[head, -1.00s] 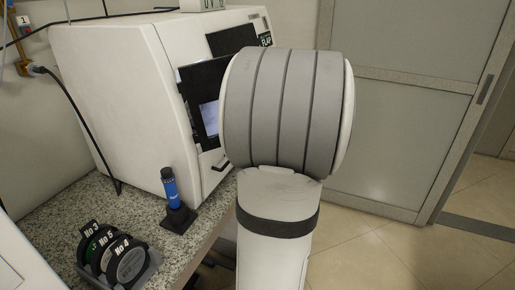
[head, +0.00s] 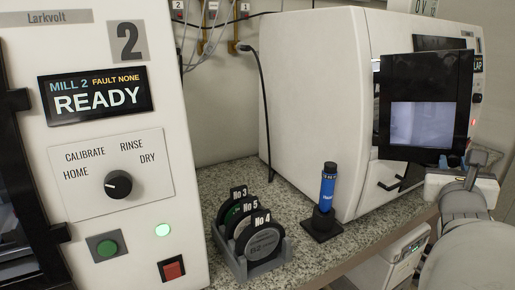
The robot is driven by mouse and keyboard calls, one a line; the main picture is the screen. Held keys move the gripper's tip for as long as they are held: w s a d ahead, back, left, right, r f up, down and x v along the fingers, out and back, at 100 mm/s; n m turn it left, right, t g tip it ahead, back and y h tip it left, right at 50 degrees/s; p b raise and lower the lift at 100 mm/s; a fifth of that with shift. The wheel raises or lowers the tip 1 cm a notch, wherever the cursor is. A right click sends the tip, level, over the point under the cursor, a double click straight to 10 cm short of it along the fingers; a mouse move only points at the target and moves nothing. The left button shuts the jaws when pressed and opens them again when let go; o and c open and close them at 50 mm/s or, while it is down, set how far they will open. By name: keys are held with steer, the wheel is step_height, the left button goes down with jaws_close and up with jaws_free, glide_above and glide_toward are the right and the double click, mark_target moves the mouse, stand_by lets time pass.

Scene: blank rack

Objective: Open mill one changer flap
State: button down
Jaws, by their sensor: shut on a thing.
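Mill one (head: 315,95) is the white machine at the right of the head view. A dark panel with a pale window (head: 425,115), which I take to be its changer flap, stands out at an angle from the front. A dark area shows behind its top edge. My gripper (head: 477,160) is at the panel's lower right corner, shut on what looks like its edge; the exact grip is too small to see. A black handle (head: 390,184) sits below the panel. A partly hidden label ending in "LAP" (head: 478,66) is beside it.
Mill two (head: 110,200), reading READY, fills the left. On the granite counter (head: 205,180) between the mills stand a rack (head: 250,265) of numbered discs and a blue cylinder (head: 327,185) on a black base. A white unit (head: 400,260) is below the counter.

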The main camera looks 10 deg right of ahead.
steer(key=shift+r, duration=0.1)
stand_by(0.3)
steer(key=c, duration=1.2)
jaws_free()
steer(key=p, duration=0.6)
glide_toward(467, 109)
steer(key=x, duration=0.5)
